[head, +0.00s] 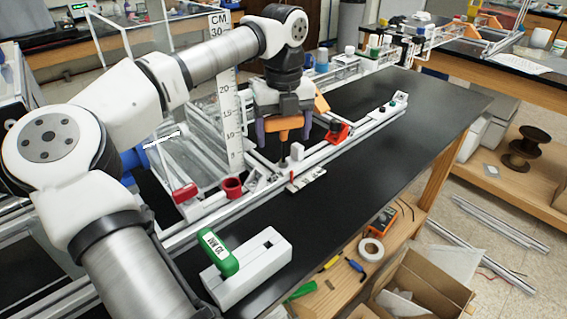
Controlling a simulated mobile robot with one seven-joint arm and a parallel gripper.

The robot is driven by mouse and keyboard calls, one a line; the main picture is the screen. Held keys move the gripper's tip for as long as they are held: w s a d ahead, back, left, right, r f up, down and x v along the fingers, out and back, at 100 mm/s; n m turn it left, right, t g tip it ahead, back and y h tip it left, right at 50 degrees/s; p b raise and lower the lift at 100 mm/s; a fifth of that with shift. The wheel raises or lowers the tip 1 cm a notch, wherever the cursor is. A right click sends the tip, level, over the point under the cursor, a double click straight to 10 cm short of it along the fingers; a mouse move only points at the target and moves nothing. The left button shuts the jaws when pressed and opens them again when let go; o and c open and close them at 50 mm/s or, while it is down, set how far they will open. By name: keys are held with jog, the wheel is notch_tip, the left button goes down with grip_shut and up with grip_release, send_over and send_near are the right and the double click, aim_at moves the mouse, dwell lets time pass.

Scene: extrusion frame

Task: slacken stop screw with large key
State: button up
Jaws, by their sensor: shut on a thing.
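My gripper (283,130) is upright over the aluminium extrusion frame, with its purple fingers shut on the orange handle of a key (284,123). The key's dark shaft points down to the frame's rail near a small light block (297,151). The stop screw cannot be made out, and I cannot tell whether the key's tip is seated in it. A second key with a green handle (220,252) and a white label stands in a white holder (250,275). The holder's other hole is empty. The label is too small to read surely.
A short scale plate (308,180) with a red pointer lies by the rail. A red block (337,132) is right of the gripper. The black bench (420,130) is clear at right.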

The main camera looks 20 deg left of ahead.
jog(key=shift+r, duration=0.1)
jog(key=shift+r+p, duration=1.1)
jog(key=shift+r, duration=0.3)
jog(key=shift+r+p, duration=1.2)
jog(key=shift+r, duration=0.35)
